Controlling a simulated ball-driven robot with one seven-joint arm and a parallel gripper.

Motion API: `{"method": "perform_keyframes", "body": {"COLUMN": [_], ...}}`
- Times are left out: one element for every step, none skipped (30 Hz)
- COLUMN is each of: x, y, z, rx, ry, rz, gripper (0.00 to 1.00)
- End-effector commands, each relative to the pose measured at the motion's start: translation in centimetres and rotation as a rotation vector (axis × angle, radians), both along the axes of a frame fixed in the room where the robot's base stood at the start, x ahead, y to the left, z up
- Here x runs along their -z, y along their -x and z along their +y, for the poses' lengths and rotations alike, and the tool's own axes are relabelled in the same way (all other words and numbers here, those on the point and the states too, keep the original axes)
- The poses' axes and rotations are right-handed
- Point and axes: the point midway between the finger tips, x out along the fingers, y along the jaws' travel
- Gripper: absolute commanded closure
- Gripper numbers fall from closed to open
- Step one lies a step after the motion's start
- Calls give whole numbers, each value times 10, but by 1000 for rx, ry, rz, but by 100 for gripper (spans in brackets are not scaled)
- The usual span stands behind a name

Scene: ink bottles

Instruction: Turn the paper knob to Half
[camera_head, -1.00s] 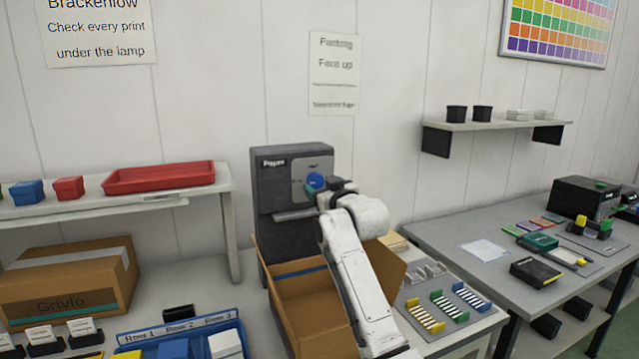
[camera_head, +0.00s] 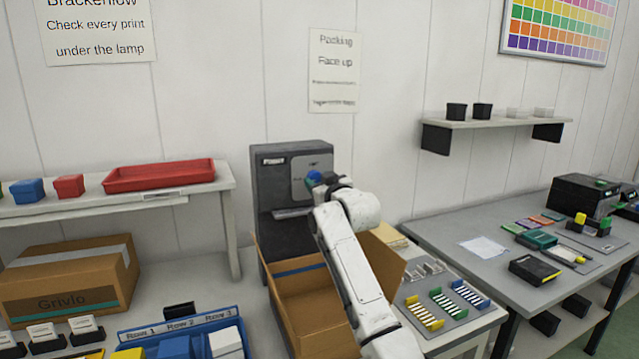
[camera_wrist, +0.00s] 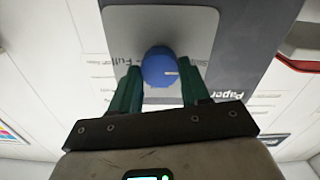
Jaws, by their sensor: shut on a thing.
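The paper machine (camera_head: 270,195) is a dark grey box against the wall, with a lighter grey dial plate (camera_wrist: 125,30) on its face. The blue paper knob (camera_wrist: 159,67) sits on that plate, with a pale pointer mark toward its right side in the wrist view. "Full" is readable left of the knob there; other lettering is too small or covered. My gripper (camera_wrist: 158,88) is shut on the knob, with a green finger on either side. In the head view the knob (camera_head: 313,178) is partly hidden by my gripper (camera_head: 322,184).
An open cardboard box (camera_head: 310,312) stands below and in front of the machine, under my arm. A red tray (camera_head: 160,176) is on the left shelf. A rack of colored strips (camera_head: 440,306) lies to the right.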

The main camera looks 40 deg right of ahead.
Motion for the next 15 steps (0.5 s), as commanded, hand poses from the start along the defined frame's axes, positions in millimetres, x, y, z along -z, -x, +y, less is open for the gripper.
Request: {"method": "perform_keyframes", "body": {"x": [0, 0, 0, 0, 0, 0, 0, 0, 0, 0, 0, 0, 0, 0, 0], "y": [0, 0, 0, 0, 0, 0, 0, 0, 0, 0, 0, 0, 0, 0, 0], "z": [0, 0, 0, 0, 0, 0, 0, 0, 0, 0, 0, 0, 0, 0, 0], "rx": [0, 0, 0, 0, 0, 0, 0, 0, 0, 0, 0, 0, 0, 0, 0], "ry": [0, 0, 0, 0, 0, 0, 0, 0, 0, -1, -3, -6, -10, -15, -24], "rz": [0, 0, 0, 0, 0, 0, 0, 0, 0, 0, -1, -2, -3, -4, -7], "gripper": [64, 67, 71, 74, 76, 80, 83, 85, 85, 85, 85, 85, 85, 85, 85]}}
